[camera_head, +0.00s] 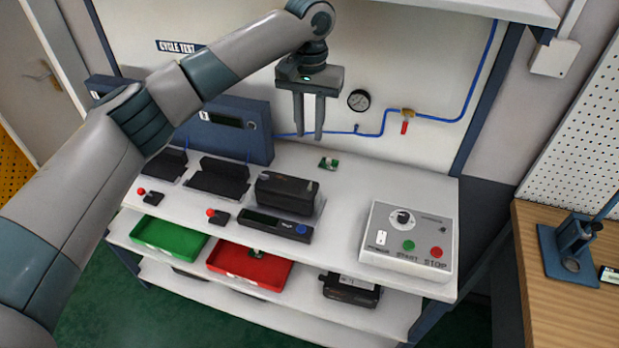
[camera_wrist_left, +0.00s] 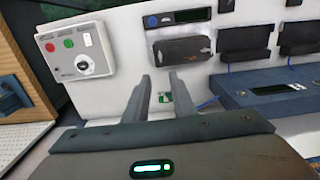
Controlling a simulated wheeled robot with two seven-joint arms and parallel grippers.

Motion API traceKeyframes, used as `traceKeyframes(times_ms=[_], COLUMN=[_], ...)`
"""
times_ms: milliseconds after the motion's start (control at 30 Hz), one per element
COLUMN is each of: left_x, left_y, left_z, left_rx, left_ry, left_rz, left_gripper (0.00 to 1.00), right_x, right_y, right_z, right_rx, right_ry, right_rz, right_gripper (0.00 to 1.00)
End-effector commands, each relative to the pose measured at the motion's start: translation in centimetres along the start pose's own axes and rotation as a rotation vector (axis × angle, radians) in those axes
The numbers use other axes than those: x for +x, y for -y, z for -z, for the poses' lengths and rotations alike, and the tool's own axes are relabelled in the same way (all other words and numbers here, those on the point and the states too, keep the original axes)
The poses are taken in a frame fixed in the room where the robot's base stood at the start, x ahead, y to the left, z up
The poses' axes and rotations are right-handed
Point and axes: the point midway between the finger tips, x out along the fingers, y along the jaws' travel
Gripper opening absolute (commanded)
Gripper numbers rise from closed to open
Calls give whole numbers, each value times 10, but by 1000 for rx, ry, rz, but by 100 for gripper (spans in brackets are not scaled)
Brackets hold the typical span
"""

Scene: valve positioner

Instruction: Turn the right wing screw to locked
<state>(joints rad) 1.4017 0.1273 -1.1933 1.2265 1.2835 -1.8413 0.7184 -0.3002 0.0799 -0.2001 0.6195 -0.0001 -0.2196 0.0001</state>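A black box-shaped device (camera_head: 288,193), likely the valve positioner, sits on the white bench top near the middle; it also shows in the left wrist view (camera_wrist_left: 180,50). A small pale spot shows at the right end of its top, but I cannot tell whether it is the right wing screw or how it is turned. My left gripper (camera_head: 308,136) hangs fingers-down behind and above the device, clear of it. Its two fingers (camera_wrist_left: 160,80) are apart with nothing between them. My right gripper is not in view.
A small green circuit board (camera_head: 329,163) lies behind the device. A control box with knob and buttons (camera_head: 408,240) stands to the right. A black meter with blue button (camera_head: 276,225) lies in front. A gauge (camera_head: 358,100) and blue pipe (camera_head: 455,121) are on the back wall.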

Motion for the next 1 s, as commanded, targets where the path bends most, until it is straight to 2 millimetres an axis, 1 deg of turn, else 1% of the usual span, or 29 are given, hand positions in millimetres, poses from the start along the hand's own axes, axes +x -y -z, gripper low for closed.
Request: traceKeyframes(times_ms=[167,367,567,1000], left_x=[4,21,51,130], left_y=[0,0,0,0], left_z=[0,0,-1,-1], left_rx=[0,0,0,-2], left_ry=[1,3,4,4], left_rz=[0,0,1,1], left_gripper=[23,23,23,23], right_x=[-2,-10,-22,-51], right_y=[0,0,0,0], right_z=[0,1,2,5], right_rx=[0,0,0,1], right_ry=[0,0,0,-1], right_rz=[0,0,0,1], right_gripper=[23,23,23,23])
